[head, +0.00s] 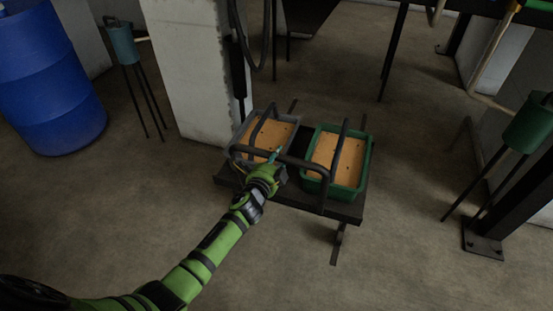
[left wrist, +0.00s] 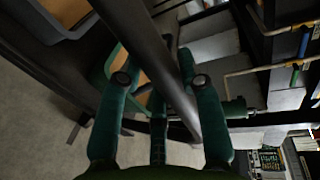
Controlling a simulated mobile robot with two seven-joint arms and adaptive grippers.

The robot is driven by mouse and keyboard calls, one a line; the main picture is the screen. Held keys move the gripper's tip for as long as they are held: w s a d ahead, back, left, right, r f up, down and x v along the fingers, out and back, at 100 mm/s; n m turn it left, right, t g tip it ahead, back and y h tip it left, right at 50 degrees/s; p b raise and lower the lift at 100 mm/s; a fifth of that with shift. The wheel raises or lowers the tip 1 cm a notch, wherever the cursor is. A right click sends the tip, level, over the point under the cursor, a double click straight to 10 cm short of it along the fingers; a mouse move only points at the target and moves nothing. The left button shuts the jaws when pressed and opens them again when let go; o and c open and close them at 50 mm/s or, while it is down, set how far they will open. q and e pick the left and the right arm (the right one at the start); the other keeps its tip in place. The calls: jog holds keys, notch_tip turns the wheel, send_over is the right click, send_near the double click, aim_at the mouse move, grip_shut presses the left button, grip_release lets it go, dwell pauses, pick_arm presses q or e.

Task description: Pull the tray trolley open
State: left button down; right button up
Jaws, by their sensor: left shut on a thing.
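The tray trolley (head: 343,210) is a low dark platform standing on the floor beside a pale pillar. It carries a grey tray (head: 239,136) on the left and a green tray (head: 358,188) on the right, both with flat orange contents. A dark tubular handle (head: 308,163) runs along its near side. My left gripper (head: 278,164) is shut on this handle near its middle. In the left wrist view the bar (left wrist: 150,40) passes between the green fingers (left wrist: 161,82). My right gripper is not in view.
The pale pillar (head: 187,70) stands close behind the trolley's left side. A blue barrel (head: 48,80) is at the far left. A green canister on thin legs (head: 528,122) and a dark post with a floor plate (head: 483,243) are at the right. The floor in front is clear.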

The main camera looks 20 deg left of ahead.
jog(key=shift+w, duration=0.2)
pick_arm(q)
jog(key=c, duration=0.8)
grip_release()
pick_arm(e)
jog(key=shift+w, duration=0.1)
pick_arm(q)
jog(key=shift+s, duration=0.1)
jog(key=s+r, duration=0.2)
jog(key=s, duration=0.9)
jog(key=shift+s+a+r, duration=0.15)
jog(key=shift+s+a, duration=0.1)
jog(key=shift+s, duration=0.05)
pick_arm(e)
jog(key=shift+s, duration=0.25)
